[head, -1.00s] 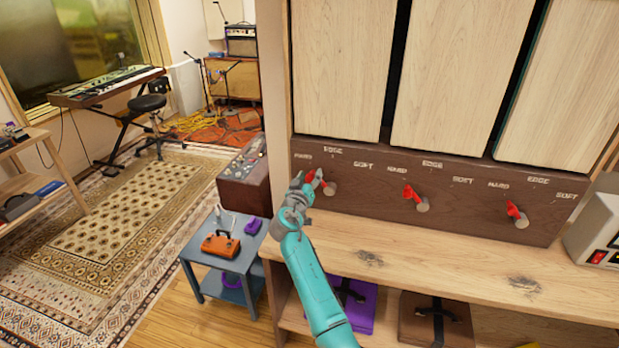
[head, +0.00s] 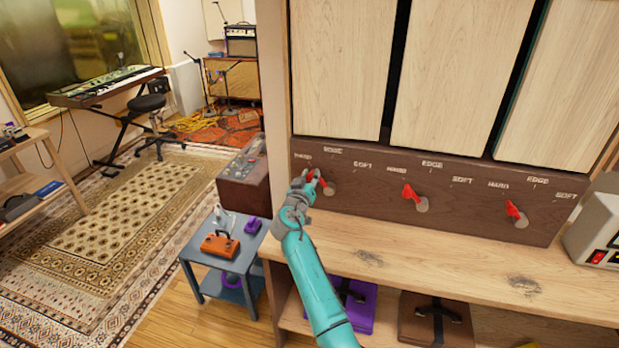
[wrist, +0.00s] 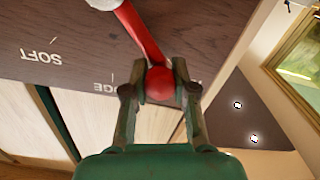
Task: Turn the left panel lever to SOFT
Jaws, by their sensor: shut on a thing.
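The left panel lever (head: 320,179) is red on a pale round hub, at the left end of the dark brown panel (head: 345,202). In the head view it leans up and left from its hub, toward HARD. My gripper (head: 308,178) is at its tip and hides part of it. In the wrist view the red lever (wrist: 143,38) ends in a round knob (wrist: 160,82) between the two fingers of my gripper (wrist: 160,90), which are shut on it. The SOFT mark (wrist: 41,56) shows upside down in the wrist view, away from the lever.
The middle lever (head: 412,195) and right lever (head: 515,212) also lean up and left. A wooden shelf (head: 430,262) lies below the panel, its top mostly bare. Pale wood boards (head: 345,70) stand above. A small blue table (head: 232,262) stands at the left.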

